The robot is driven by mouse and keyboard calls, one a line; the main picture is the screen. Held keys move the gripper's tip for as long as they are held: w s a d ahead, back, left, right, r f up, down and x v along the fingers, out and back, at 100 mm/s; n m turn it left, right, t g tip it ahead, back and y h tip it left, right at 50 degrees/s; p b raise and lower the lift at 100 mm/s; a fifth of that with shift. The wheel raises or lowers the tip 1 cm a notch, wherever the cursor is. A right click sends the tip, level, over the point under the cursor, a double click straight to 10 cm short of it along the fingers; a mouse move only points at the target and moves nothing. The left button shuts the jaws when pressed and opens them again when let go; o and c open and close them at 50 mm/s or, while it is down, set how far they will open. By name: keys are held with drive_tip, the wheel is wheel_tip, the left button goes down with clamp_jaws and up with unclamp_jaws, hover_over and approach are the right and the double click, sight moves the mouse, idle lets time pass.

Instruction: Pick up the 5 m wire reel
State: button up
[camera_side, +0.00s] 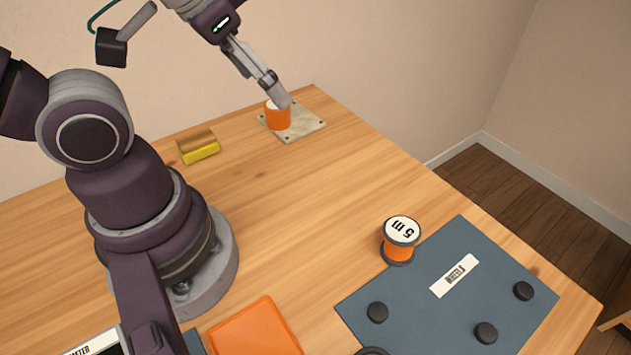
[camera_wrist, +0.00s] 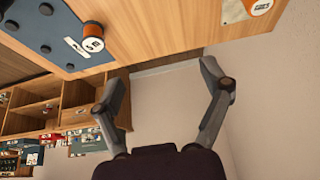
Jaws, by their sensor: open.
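The 5 m wire reel (camera_side: 399,246) is an orange spool with dark rims and a white "5 m" top label. In the wrist view the reel (camera_wrist: 92,32) is at the upper left, outside the jaws. My gripper (camera_side: 281,101) is far from it, at the back of the scene.
The mat (camera_side: 400,297) bears a label and several dark discs. A yellow-and-brown block (camera_side: 199,147) and an orange tray (camera_side: 256,332) lie nearer my base. The middle table is clear. Shelves (camera_wrist: 50,100) show in the wrist view.

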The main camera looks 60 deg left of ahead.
drive_tip(key=shift+o, duration=0.7)
drive_tip(key=n+g, duration=0.6)
drive_tip(key=n, duration=1.1)
hover_over(403, 230)
wheel_tip(403, 230, down, 10)
drive_tip(key=shift+s, duration=0.15)
drive_tip(key=shift+n, duration=0.4)
wheel_tip(403, 230, down, 11)
drive_tip(key=shift+r, duration=0.15)
drive_tip(key=c, duration=1.3)
drive_tip(key=shift+r, duration=0.15)
